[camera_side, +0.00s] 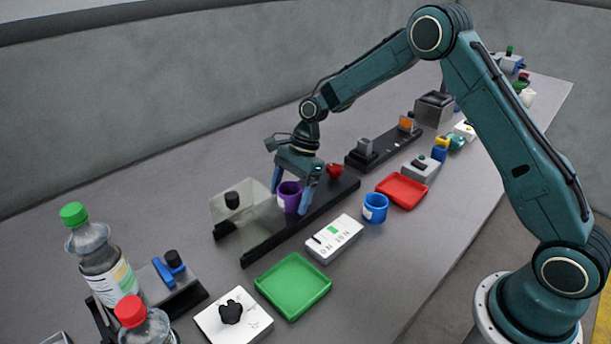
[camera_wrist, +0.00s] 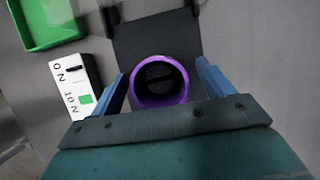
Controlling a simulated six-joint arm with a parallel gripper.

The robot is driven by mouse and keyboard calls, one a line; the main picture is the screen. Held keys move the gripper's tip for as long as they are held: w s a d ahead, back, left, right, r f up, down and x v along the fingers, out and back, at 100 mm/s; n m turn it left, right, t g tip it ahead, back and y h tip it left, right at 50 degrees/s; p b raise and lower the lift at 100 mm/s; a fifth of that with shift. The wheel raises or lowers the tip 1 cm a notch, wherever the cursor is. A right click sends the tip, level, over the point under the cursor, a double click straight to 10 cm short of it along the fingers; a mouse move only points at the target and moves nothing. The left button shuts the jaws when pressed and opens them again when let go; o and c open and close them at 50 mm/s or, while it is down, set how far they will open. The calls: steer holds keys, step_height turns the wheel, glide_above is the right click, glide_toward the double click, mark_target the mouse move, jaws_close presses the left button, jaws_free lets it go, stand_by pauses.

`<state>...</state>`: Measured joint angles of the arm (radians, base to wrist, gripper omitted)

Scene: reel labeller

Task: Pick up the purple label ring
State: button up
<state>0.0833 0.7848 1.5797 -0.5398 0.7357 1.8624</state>
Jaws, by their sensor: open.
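The purple label ring (camera_side: 290,196) stands on the dark rail of the labeller in the side view, with a pale patch on its side. In the wrist view the purple ring (camera_wrist: 160,82) is seen from above as a round rim around a dark inside. My gripper (camera_side: 290,203) is open, pointing down, with its blue fingers on either side of the ring. In the wrist view the fingers of my gripper (camera_wrist: 162,82) flank the ring with a gap on each side. Whether the fingers reach below the rim is hard to tell.
A clear panel with a black knob (camera_side: 232,199) stands left of the ring, and a red part (camera_side: 334,170) sits close on its right. A white switch box (camera_side: 334,239), blue cup (camera_side: 375,208), green tray (camera_side: 293,286) and red tray (camera_side: 402,190) lie in front.

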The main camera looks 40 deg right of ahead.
steer(key=shift+c, duration=0.2)
steer(key=c, duration=1)
steer(key=shift+r, duration=0.15)
steer(key=shift+r, duration=4.9)
